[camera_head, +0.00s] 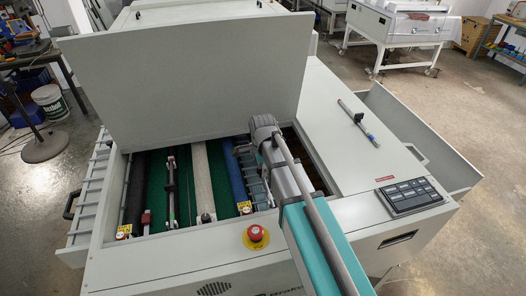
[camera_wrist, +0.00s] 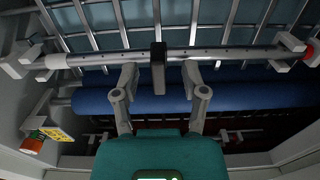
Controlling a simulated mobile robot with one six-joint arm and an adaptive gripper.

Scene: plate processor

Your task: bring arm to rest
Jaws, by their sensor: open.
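My arm, teal and grey, reaches over the front of the plate processor (camera_head: 190,255) into its open bay in the head view. The gripper fingers are not clear there. In the wrist view my gripper (camera_wrist: 159,72) is open, with its two fingers apart. A silver bar (camera_wrist: 220,55) crosses beyond the fingertips, with a black middle block (camera_wrist: 158,68) between them in the picture. I cannot tell whether the fingers touch it. A blue roller (camera_wrist: 245,97) lies across behind the fingers; it also shows in the head view (camera_head: 233,172).
The raised lid (camera_head: 205,75) stands behind the bay. A loose rod (camera_head: 358,122) lies on the right-hand top. A red emergency button (camera_head: 256,233) and a control panel (camera_head: 409,195) sit near the front edge. An open side tray (camera_head: 425,130) juts out right.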

